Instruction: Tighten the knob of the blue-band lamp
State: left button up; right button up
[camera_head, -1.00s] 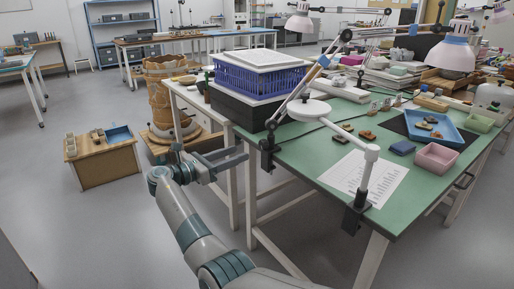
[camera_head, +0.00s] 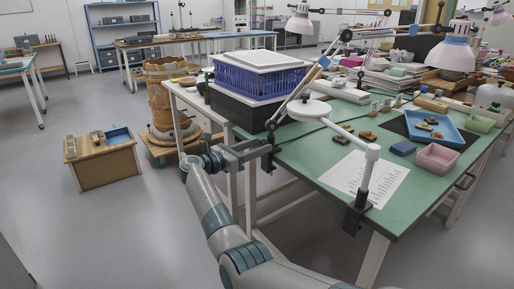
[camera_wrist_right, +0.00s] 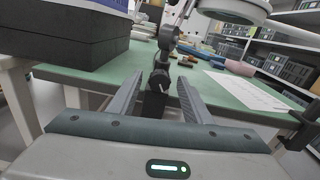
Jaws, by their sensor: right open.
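A lamp clamp (camera_head: 267,156), dark and upright, grips the left edge of the green table. A jointed lamp arm (camera_head: 296,96) rises from it, with a small blue and orange patch near its upper part. My right gripper (camera_head: 259,151) is open at the clamp. In the right wrist view, the dark clamp and its joint (camera_wrist_right: 159,80) stand between the two open fingers, and I see no clear contact. The knob cannot be told apart from the other dark clamp parts. My left gripper is out of view.
A blue crate (camera_head: 258,77) sits on a black box just behind the clamp. A white round lamp head (camera_head: 309,110) hangs over the table, its arm running to a second clamp (camera_head: 354,215) at the front edge. A printed sheet (camera_head: 365,180) lies nearby.

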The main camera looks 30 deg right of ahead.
jog(key=c, duration=1.1)
jog(key=shift+o, duration=0.2)
jog(key=shift+m, duration=0.4)
jog(key=m, duration=0.2)
jog(key=shift+m, duration=0.3)
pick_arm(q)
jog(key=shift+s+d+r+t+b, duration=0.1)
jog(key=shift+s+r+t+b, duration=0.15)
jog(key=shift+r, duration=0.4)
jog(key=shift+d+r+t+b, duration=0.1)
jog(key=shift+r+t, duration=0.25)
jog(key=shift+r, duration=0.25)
pick_arm(e)
jog(key=shift+f+m, duration=0.1)
jog(key=shift+m, duration=1.4)
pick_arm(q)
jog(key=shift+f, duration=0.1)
pick_arm(e)
jog(key=o, duration=1.1)
jog(key=shift+c, duration=0.2)
